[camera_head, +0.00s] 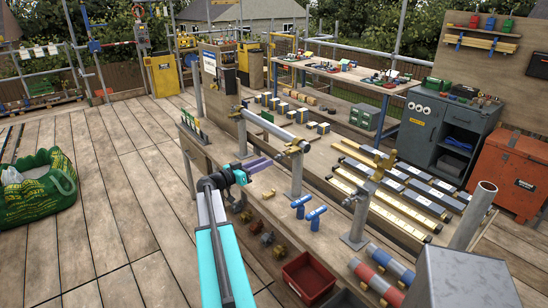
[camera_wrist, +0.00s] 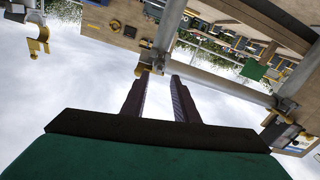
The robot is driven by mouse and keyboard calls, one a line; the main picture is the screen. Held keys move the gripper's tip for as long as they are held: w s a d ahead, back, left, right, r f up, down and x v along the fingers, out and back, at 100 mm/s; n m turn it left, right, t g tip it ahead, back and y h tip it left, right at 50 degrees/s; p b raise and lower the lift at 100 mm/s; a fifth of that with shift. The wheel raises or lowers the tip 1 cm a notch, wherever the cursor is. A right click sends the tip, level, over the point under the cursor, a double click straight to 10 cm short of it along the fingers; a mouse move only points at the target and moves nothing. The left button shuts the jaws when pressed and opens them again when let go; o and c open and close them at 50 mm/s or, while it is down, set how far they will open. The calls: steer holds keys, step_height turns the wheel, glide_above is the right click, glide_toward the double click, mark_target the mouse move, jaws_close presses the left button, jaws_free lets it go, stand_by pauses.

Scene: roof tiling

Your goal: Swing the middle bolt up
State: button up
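A grey scaffold tube (camera_head: 270,126) runs between a left coupler (camera_head: 240,108) and a middle coupler (camera_head: 297,146), each on an upright post. A brass-coloured coupler (camera_head: 376,163) sits on a separate post to the right. My gripper (camera_head: 268,161) is to the left of the middle post, slightly below the middle coupler. In the wrist view my gripper's (camera_wrist: 166,75) two dark fingers stand apart with nothing between them, and the middle coupler (camera_wrist: 153,56) shows just beyond the tips. The brass coupler is at upper left there (camera_wrist: 38,40). The middle bolt is too small to tell apart from its coupler.
The wooden bench (camera_head: 325,160) carries rows of blocks and long boxed bars. Blue T-shaped pieces (camera_head: 316,217) and a red bin (camera_head: 308,277) are at its near side. A grey metal box (camera_head: 460,280) stands at lower right. The plank floor (camera_head: 110,200) at left is mostly clear.

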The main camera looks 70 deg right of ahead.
mark_target(275, 158)
steer(key=shift+p+x, duration=1.15)
steer(key=shift+x, duration=2.1)
steer(key=shift+c, duration=0.4)
